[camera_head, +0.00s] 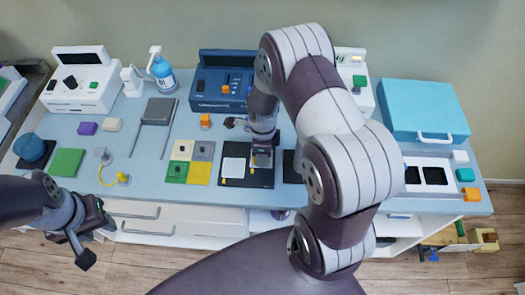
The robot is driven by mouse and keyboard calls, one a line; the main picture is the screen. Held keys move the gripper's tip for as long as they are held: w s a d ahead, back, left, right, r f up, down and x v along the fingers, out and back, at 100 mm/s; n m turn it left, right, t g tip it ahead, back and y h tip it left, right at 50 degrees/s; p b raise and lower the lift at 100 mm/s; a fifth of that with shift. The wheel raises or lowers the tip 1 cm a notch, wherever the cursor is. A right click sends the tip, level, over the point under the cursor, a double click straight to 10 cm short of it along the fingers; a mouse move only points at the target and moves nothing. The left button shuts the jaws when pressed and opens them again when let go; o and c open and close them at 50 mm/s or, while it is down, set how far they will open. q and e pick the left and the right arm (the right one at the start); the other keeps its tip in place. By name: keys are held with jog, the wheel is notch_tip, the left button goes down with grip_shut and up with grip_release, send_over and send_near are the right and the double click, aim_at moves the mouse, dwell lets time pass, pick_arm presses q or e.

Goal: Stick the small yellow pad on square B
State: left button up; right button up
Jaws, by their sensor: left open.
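A flat yellow pad (200,173) lies at the front right of a block of four coloured pads on the blue table; I cannot tell whether it is the small one. A smaller yellow piece (123,178) with a cable lies further left. A black board (231,181) carries a pale square (233,167); no letter is readable, so I cannot tell which square is B. My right gripper (262,158) is over the board's right part and hides what is under it; its jaws are unclear. My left gripper (88,234) is open at the table's front left, apart from the pads.
A light blue case (424,110) stands at right. My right arm covers much of the table's right half.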

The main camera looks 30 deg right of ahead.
dwell(0.8)
jog(key=o, duration=1)
jog(key=shift+r, duration=0.1)
notch_tip(320, 180, up, 7)
jog(key=p, duration=0.6)
jog(key=shift+p, duration=0.4)
